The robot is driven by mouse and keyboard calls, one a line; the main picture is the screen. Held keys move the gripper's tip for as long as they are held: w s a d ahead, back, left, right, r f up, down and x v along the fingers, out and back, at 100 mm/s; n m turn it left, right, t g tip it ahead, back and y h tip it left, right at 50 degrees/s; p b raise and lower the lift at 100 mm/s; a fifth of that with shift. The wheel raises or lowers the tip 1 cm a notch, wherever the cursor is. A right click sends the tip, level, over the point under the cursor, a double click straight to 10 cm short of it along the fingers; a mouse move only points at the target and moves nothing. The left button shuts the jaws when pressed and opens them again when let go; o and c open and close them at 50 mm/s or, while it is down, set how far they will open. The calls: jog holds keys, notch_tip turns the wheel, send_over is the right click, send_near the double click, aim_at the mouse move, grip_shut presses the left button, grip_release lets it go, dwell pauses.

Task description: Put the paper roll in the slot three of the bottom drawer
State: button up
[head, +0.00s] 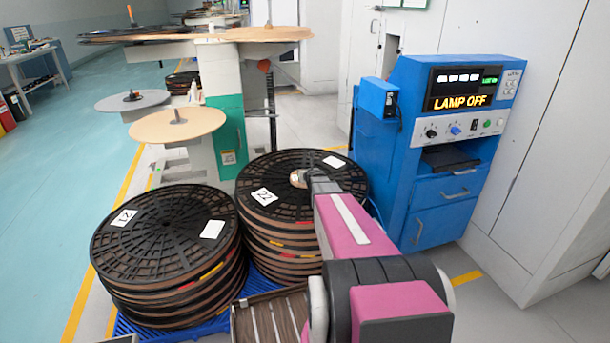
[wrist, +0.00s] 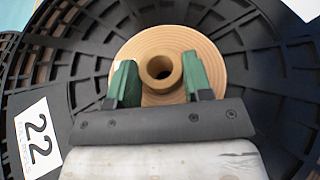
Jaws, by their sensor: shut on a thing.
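The paper roll (wrist: 210,62) is a tan wound disc with a short tube in its middle, over the centre of the black reel labelled 22. In the head view only a small pale part of it (head: 298,178) shows beside my arm. My gripper (wrist: 161,80) has its green fingers on either side of the central tube, shut on the roll. I cannot tell whether the roll touches the reel. The blue cabinet (head: 420,170) at the right has two drawers with handles.
Two stacks of black reels, labelled 21 (head: 165,240) and 22 (head: 270,200), stand on a blue pallet (head: 215,325). A slotted brown tray (head: 262,318) is partly hidden by my arm. A stand with round plates (head: 178,125) is behind.

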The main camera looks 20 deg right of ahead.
jog(key=shift+f, duration=0.15)
jog(key=o, duration=1)
